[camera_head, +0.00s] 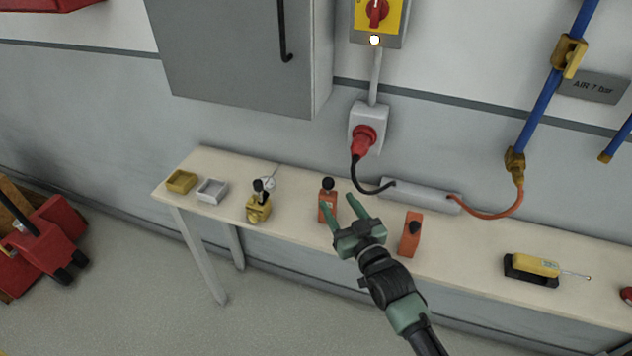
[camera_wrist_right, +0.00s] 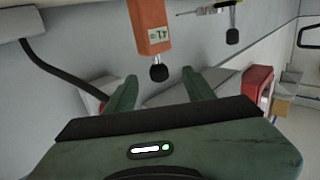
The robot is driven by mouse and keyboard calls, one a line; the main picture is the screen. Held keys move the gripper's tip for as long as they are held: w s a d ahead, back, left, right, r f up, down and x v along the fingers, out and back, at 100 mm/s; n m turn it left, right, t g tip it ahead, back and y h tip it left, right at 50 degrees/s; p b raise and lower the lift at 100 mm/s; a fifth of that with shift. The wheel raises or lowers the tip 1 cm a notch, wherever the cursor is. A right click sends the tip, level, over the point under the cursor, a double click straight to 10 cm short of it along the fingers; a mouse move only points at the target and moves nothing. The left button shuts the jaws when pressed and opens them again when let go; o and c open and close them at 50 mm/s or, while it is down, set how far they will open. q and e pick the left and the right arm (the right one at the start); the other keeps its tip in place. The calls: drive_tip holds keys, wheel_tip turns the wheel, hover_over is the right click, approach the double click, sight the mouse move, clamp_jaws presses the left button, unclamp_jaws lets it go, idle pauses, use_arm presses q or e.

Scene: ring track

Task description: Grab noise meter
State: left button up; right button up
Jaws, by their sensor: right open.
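An orange noise meter (camera_head: 327,208) with a black ball tip stands on the bench in the head view. In the right wrist view the orange meter (camera_wrist_right: 150,28) shows a small display, and its black ball lies ahead of the gap between the fingers. My right gripper (camera_head: 340,202) is open and empty; its left finger appears close to the meter in the head view. Whether they touch cannot be told. My left gripper is not in view.
The bench (camera_head: 470,240) runs along the wall. A yellow device (camera_head: 258,209) with black tips, a yellow tray (camera_head: 181,181) and a white tray (camera_head: 212,191) are left. A grey box (camera_head: 420,195) with cables lies behind. A yellow tool (camera_head: 535,265) is right.

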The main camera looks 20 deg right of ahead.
sight(331, 186)
drive_tip(key=shift+w+r, duration=0.4)
drive_tip(key=shift+r, duration=0.05)
drive_tip(key=shift+w+a+r, duration=0.15)
drive_tip(key=shift+w, duration=0.1)
drive_tip(key=shift+w+a+r+p, duration=0.1)
drive_tip(key=shift+w+p, duration=0.15)
drive_tip(key=shift+w, duration=0.15)
drive_tip(key=shift+w+a+r+p, duration=0.1)
drive_tip(key=shift+w+p, duration=0.1)
drive_tip(key=shift+w, duration=0.15)
drive_tip(key=w+p, duration=0.1)
drive_tip(key=w, duration=0.3)
drive_tip(key=shift+d+f, duration=0.1)
drive_tip(key=shift+w, duration=0.3)
clamp_jaws()
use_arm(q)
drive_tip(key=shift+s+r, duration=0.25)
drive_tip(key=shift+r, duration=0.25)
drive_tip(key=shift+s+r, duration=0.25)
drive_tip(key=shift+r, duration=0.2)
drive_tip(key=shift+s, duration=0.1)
